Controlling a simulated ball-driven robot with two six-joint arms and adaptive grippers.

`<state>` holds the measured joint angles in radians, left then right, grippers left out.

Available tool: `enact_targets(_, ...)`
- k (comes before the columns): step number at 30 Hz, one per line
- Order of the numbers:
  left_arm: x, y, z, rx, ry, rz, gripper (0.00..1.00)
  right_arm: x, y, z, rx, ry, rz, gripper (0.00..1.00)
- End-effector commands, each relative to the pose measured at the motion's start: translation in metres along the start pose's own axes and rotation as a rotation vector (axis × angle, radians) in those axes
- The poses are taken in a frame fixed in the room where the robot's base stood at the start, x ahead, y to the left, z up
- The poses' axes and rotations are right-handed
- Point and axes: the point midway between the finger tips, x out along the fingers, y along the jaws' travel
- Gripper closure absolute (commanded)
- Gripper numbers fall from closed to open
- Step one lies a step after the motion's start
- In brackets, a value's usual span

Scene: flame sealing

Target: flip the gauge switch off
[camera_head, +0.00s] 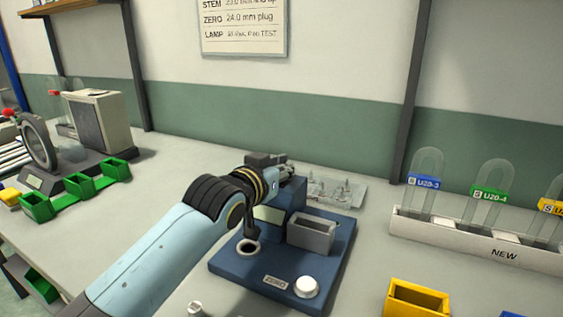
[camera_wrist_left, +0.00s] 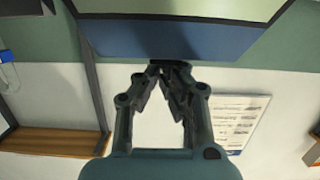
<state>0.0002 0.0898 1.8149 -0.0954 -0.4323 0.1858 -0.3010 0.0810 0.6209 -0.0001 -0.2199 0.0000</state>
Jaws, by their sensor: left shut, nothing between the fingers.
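The blue gauge (camera_head: 228,265) stands on the bench with a pale display, a round socket (camera_head: 248,247), a grey open box (camera_head: 312,235), a ZERO label (camera_head: 276,282) and a white round button (camera_head: 307,287). My left gripper (camera_head: 286,171) is at the top of the gauge's raised housing, shut and empty. In the left wrist view its fingertips (camera_wrist_left: 170,66) meet close to the lower edge of a blue panel (camera_wrist_left: 180,40), seemingly the gauge housing. I cannot make out the switch; my gripper and wrist cover part of the housing. My right gripper is out of view.
A clear tray (camera_head: 340,190) lies behind the gauge. A white rack (camera_head: 470,240) with labelled glass tubes stands right, and a yellow bin (camera_head: 415,298) is in front of it. Green bins (camera_head: 75,190) and a beige machine (camera_head: 97,122) stand left.

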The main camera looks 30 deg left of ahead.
Motion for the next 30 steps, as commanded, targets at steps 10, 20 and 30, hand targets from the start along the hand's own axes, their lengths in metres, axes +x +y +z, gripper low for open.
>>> enact_targets(10, 0.004, -0.003, -0.049, 0.001, 0.003, 0.001, 1.0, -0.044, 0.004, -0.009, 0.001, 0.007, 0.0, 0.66)
enact_targets(20, -0.065, -0.003, -0.053, 0.002, 0.0, 0.002, 1.0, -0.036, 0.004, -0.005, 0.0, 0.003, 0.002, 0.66)
enact_targets(30, -0.092, -0.004, -0.06, 0.0, 0.0, 0.001, 1.0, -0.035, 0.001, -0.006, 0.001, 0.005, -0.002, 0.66)
